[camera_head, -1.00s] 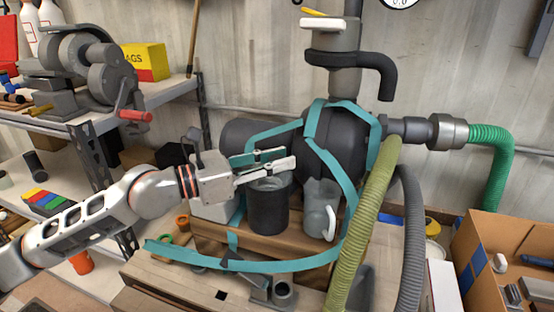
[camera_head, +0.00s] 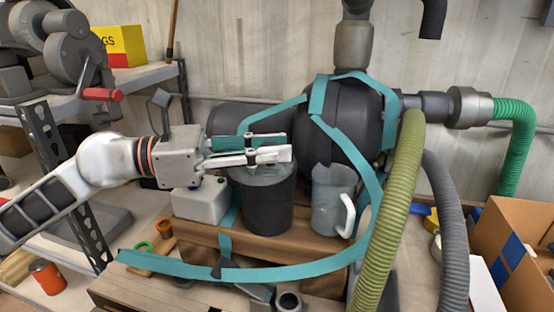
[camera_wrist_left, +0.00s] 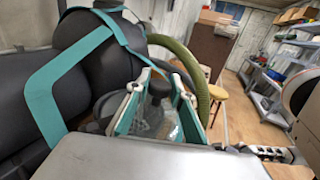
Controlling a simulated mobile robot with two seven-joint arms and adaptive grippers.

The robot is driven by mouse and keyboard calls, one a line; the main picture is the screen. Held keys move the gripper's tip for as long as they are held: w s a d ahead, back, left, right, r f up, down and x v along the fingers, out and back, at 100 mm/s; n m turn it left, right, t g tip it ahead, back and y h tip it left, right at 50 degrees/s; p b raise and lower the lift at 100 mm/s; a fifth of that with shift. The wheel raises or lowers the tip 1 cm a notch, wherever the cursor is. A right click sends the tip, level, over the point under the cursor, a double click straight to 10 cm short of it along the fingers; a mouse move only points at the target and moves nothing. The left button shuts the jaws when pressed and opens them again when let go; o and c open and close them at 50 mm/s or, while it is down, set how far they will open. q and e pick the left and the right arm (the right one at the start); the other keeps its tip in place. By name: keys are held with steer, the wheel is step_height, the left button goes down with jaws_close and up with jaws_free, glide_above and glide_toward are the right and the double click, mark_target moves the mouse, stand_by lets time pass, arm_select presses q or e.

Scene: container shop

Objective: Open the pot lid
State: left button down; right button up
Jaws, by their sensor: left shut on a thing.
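The dark grey pot (camera_head: 268,205) stands upright on a wooden block in the head view. Its greyish lid (camera_head: 262,175) is at the pot's top, partly hidden by my left gripper (camera_head: 283,148). My left gripper reaches in from the left, level above the lid, with its fingers on the lid's knob. In the left wrist view the dark knob (camera_wrist_left: 158,90) shows between the two fingers, and the gripper is shut on it. I cannot tell whether the lid is raised from the rim. My right gripper is not in view.
A grey jug with a white handle (camera_head: 332,200) stands close to the pot's right. A big dark tank (camera_head: 350,125) with teal straps is behind. An olive hose (camera_head: 390,215) and a grey hose (camera_head: 447,235) hang at right. A white container (camera_head: 200,203) sits at left.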

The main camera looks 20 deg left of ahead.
mark_target(250, 173)
arm_select(q)
steer(key=shift+w+a+f+g+b, duration=0.15)
steer(key=shift+f+g+b, duration=0.25)
steer(key=shift+f+b, duration=0.35)
steer(key=shift+s+a+r+m+g+h+b, duration=0.15)
steer(key=shift+s+m+g+h+b, duration=0.2)
steer(key=shift+m+g+b, duration=0.25)
steer(key=shift+s+a+r+m+g+h+b, duration=0.15)
steer(key=shift+s+m+g+h+b, duration=0.2)
steer(key=shift+g+b, duration=0.3)
steer(key=shift+s+a+r+m+g+b, duration=0.15)
steer(key=shift+s+m+g+b, duration=0.2)
steer(key=shift+m+g, duration=0.2)
steer(key=shift+s+a+r+m+g+b, duration=0.1)
steer(key=shift+s+m+g+b, duration=0.15)
steer(key=shift+m+g+b, duration=0.25)
steer(key=shift+s+a+r+m+g, duration=0.25)
steer(key=shift+s+m+g, duration=0.25)
steer(key=shift+g, duration=0.5)
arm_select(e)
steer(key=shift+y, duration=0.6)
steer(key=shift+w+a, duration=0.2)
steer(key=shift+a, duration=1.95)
arm_select(q)
steer(key=shift+a, duration=0.1)
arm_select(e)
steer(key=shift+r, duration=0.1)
